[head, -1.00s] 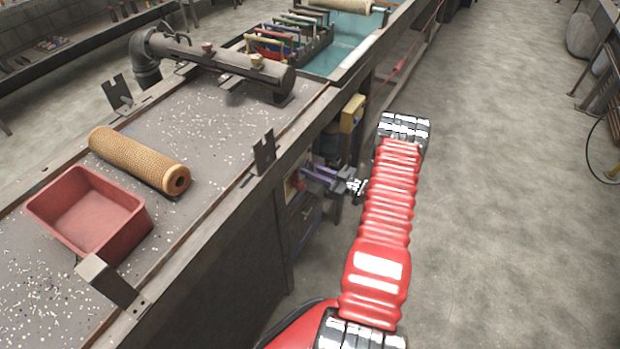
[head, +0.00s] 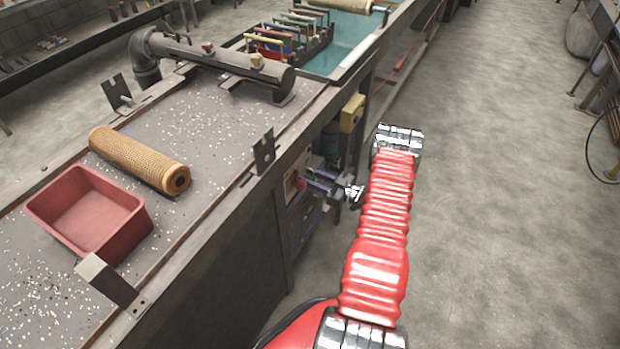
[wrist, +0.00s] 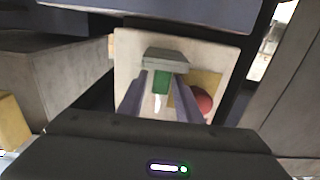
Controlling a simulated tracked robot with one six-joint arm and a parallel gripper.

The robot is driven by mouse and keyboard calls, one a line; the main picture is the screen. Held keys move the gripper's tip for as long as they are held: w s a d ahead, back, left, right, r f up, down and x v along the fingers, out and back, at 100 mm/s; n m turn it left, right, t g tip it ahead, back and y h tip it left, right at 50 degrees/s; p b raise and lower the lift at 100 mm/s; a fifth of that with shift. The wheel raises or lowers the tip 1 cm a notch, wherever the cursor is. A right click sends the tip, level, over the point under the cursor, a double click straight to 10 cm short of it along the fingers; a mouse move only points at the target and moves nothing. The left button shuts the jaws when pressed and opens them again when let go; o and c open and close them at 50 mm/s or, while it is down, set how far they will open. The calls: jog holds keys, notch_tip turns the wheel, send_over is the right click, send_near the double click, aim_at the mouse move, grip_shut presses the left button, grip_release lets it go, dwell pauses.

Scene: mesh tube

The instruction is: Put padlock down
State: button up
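My gripper (wrist: 162,80) shows in the wrist view as two grey-purple fingers, spaced apart and pointing at a pale panel (wrist: 128,50). A small green block (wrist: 162,82) with a grey top and a thin white piece below it lies between the fingertips. It may be the padlock, but I cannot confirm this, nor whether the fingers touch it. In the head view my gripper (head: 311,181) reaches left beneath the bench edge, beside the panel (head: 291,186). The padlock cannot be made out there.
In the head view, a yellow box (head: 352,113) is mounted on the bench side. A red tray (head: 132,238) and a mesh tube (head: 135,158) are on the bench.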

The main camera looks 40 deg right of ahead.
jog(key=shift+o, duration=0.4)
jog(key=shift+s+r, duration=0.1)
jog(key=v, duration=1.1)
jog(key=shift+s, duration=0.4)
jog(key=shift+d, duration=0.1)
